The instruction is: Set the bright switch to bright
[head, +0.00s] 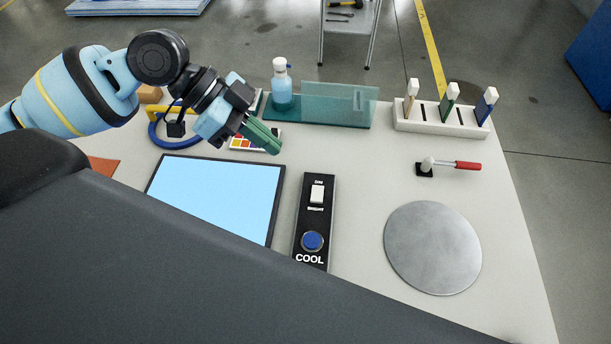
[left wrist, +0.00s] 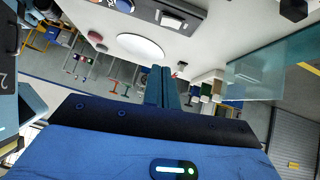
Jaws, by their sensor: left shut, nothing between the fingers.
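A black control panel (head: 301,225) lies on the table right of the lit blue screen (head: 222,196). A white rocker switch (head: 317,193) sits near its far end, with small labels above and below; the upper one seems to read DIM. I cannot tell which way the rocker is tipped. A round blue button (head: 312,241) marked COOL is at the near end. The panel (left wrist: 150,10) and switch (left wrist: 172,21) also show in the left wrist view. My left gripper (head: 277,149) is shut and empty, in the air beyond the switch and to its left. My right gripper is out of view.
A teal stand (head: 350,118) with a spray bottle (head: 281,85) stands at the back. A white rack (head: 438,126) with upright handles is back right. A red-handled tool (head: 463,165) and a grey disc (head: 432,248) lie at right. A large dark shape covers the lower left.

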